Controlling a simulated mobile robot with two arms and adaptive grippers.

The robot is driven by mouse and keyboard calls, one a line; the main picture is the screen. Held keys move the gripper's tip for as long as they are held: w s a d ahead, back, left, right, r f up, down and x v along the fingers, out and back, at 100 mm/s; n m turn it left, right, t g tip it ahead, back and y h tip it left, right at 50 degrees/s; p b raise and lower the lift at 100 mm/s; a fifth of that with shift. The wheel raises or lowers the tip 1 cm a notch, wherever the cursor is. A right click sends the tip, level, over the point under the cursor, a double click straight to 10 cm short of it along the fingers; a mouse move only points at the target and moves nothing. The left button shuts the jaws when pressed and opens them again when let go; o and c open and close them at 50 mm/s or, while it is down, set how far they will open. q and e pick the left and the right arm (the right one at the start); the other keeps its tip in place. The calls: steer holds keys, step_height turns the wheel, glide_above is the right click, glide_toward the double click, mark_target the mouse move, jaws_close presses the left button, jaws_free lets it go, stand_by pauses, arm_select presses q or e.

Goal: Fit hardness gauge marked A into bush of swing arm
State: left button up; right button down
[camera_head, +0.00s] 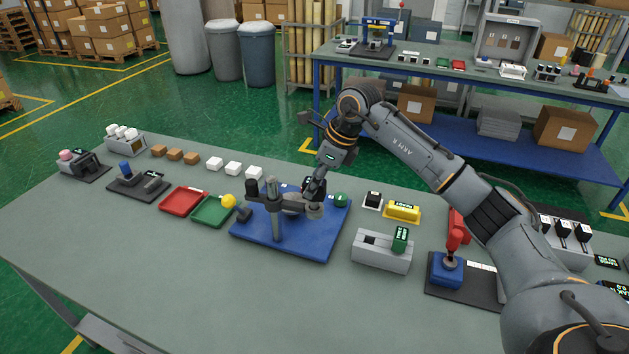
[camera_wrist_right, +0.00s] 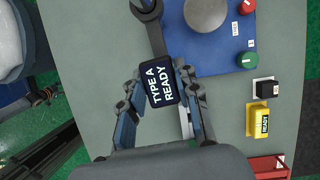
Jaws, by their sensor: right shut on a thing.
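A blue base plate (camera_head: 285,245) carries a grey column (camera_head: 272,215) with a swing arm (camera_head: 296,208) reaching right. The swing arm (camera_wrist_right: 155,38) also shows at the top of the right wrist view, running down behind the gauge. My right gripper (camera_head: 318,188) is over the plate, near the swing arm's right end. In the wrist view my right gripper (camera_wrist_right: 161,92) is shut on the hardness gauge (camera_wrist_right: 163,84), whose dark screen reads "TYPE A READY". The bush is largely hidden; I cannot tell whether the gauge is inside it. My left gripper is out of view.
Right of the plate are a black-topped block (camera_head: 373,199), a yellow block (camera_head: 402,211) and a grey device (camera_head: 382,252). A green tray (camera_head: 212,214) and a red tray (camera_head: 183,201) lie left. The front left of the bench (camera_head: 130,255) is clear.

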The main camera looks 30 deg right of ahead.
steer(key=shift+f+b, duration=0.8)
steer(key=shift+f, duration=0.4)
steer(key=c, duration=0.9)
jaws_free()
steer(key=v, duration=1.2)
